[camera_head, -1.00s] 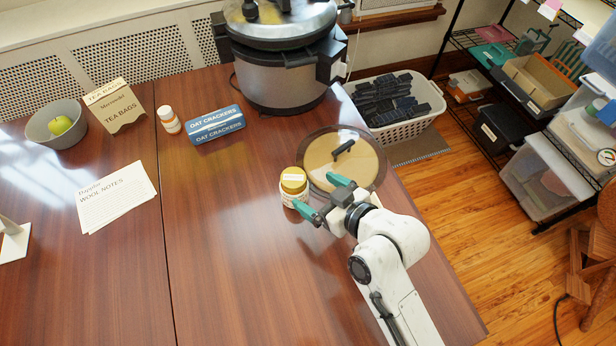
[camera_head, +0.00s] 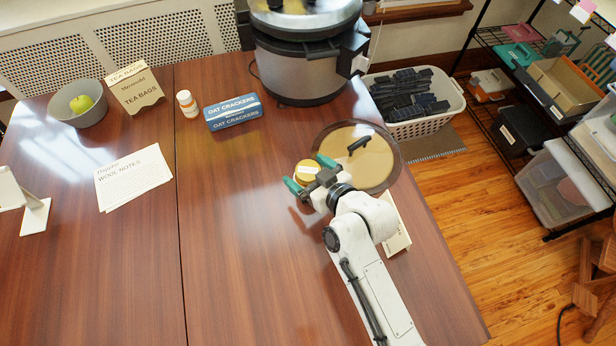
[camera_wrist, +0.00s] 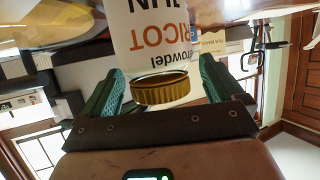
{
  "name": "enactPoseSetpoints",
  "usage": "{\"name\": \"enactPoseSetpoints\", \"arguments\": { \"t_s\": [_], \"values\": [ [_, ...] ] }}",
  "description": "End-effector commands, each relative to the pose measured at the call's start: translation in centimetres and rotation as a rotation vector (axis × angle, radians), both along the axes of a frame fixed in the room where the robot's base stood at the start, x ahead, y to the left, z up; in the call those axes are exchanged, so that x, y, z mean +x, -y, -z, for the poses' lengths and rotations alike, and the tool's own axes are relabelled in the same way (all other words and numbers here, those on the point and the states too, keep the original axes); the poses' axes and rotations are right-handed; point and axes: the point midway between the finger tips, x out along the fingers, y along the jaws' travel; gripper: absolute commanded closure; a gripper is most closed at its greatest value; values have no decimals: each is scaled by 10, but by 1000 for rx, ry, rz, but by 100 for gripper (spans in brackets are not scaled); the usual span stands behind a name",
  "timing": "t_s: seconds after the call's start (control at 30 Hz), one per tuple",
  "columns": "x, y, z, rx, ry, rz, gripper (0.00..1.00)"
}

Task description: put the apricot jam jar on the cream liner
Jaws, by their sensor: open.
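The apricot jam jar (camera_head: 306,169) has a gold lid and stands on the table beside a round tan disc. In the wrist view the jar (camera_wrist: 160,45) appears upside down, its white label reading "RICOT", its gold lid toward my gripper. My gripper (camera_head: 307,174) is open. Its two green fingers lie on either side of the jar; the wrist view shows gaps beside the lid (camera_wrist: 160,88). A flat cream piece (camera_head: 397,228), perhaps the cream liner, lies on the table at the right, partly hidden by my arm.
The dark-rimmed tan disc (camera_head: 376,160) with a black handle lies just right of the jar. Behind are a large cooker (camera_head: 300,62), an oat crackers tin (camera_head: 233,111) and a small bottle (camera_head: 187,104). The table's middle and front left are clear.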

Motion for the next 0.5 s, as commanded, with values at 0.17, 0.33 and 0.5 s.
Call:
{"name": "enactPoseSetpoints", "arguments": {
  "t_s": [0.17, 0.33, 0.5],
  "values": [
    [15, -9, 6, 0, 0, 1, 6],
    [17, -11, 9, -1, 0, 2, 6],
    [17, -11, 9, 0, -1, 2, 10]
  ]
}}
